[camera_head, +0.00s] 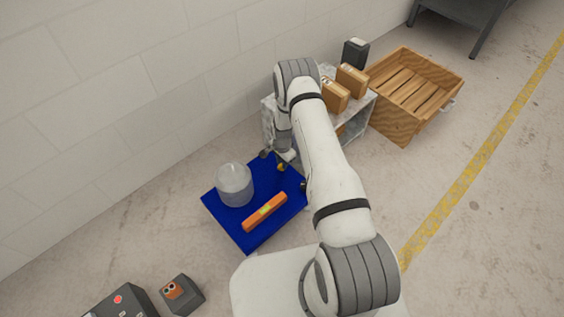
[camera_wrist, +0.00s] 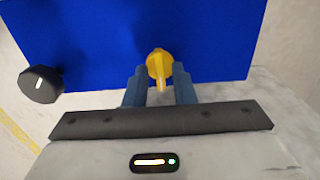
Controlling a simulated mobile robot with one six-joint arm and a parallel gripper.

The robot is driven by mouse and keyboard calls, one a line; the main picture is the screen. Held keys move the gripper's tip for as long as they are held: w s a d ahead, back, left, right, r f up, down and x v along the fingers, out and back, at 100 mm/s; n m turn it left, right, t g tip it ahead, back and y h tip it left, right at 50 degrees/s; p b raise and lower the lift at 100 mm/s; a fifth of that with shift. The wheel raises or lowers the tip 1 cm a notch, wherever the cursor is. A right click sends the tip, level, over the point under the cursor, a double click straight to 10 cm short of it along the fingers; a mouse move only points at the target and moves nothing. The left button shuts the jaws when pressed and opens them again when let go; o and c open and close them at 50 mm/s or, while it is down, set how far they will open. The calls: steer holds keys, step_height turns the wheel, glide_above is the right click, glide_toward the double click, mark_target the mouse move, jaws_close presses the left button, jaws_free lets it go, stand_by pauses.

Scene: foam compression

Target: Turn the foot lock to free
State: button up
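A yellow knob with a narrow pointer (camera_wrist: 159,68), probably the foot lock, sits at the edge of a blue plate (camera_wrist: 85,40) in the wrist view. Its pointer points down in the picture, toward my gripper. My gripper (camera_wrist: 160,82) has its two blue-grey fingers apart, one on each side of the pointer, with gaps visible. I cannot tell whether either finger touches it. In the head view the yellow knob (camera_head: 282,168) is small, just below my gripper (camera_head: 286,158), at the top edge of the blue plate (camera_head: 246,238). No lock markings are readable.
A black knob with a white line (camera_wrist: 41,84) is left of the yellow one. A clear cylinder (camera_head: 234,185) and an orange level (camera_head: 265,212) are on the plate. A shelf with boxes (camera_head: 352,80) and a wooden crate (camera_head: 415,90) stand behind. Open floor lies right.

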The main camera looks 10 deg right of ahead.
jaws_close()
stand_by(0.3)
steer(key=n+b, duration=0.1)
steer(key=n, duration=0.2)
steer(key=shift+n+b, duration=0.3)
steer(key=shift+n, duration=0.1)
steer(key=n+b, duration=0.1)
steer(key=n, duration=0.3)
steer(key=shift+n, duration=0.3)
steer(key=n+b, duration=0.1)
steer(key=n, duration=0.8)
steer(key=shift+b, duration=0.4)
steer(key=shift+n, duration=0.4)
steer(key=shift+o, duration=1)
jaws_free()
